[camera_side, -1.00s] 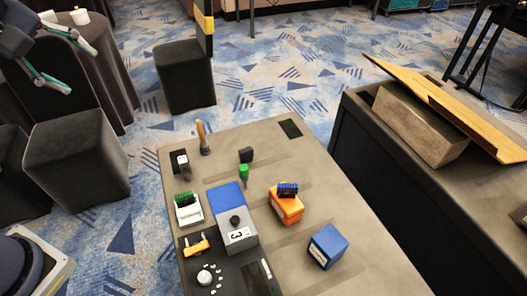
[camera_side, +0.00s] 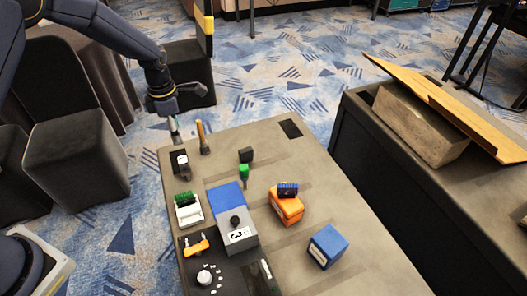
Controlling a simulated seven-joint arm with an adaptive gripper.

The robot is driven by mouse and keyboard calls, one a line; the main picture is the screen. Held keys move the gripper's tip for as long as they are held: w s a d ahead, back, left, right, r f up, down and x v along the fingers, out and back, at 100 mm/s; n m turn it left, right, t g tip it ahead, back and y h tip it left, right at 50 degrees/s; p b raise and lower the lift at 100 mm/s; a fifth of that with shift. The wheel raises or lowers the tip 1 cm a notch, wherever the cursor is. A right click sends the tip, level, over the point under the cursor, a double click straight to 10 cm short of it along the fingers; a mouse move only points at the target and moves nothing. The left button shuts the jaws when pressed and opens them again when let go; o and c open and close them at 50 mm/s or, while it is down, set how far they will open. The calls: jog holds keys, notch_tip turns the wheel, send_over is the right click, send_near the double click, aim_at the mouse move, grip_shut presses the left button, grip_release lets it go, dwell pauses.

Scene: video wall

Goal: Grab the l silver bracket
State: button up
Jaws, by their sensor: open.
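A small piece with a pale silvery face (camera_side: 182,159) stands against a dark block at the table's far left corner. It may be the L silver bracket, but it is too small to tell its shape. My gripper (camera_side: 188,113) is open and empty above and just behind that corner. One finger reaches down close to the dark block, and the other points right. I cannot tell whether the lower finger touches anything.
A wooden-handled tool (camera_side: 202,137) stands close right of the piece. A green-topped white holder (camera_side: 188,208), blue-grey box (camera_side: 237,232), green-handled tool (camera_side: 244,172), orange box (camera_side: 287,208) and blue box (camera_side: 328,246) occupy the table (camera_side: 335,195). Its right side has free room.

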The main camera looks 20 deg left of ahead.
send_over(182, 159)
jog(key=f, duration=0.7)
jog(key=shift+w+d+f, duration=0.1)
jog(key=shift+d+f, duration=0.05)
jog(key=shift+d, duration=0.25)
jog(key=f, duration=0.4)
jog(key=shift+a+f, duration=0.2)
jog(key=shift+a, duration=0.2)
jog(key=shift+f, duration=0.5)
grip_shut()
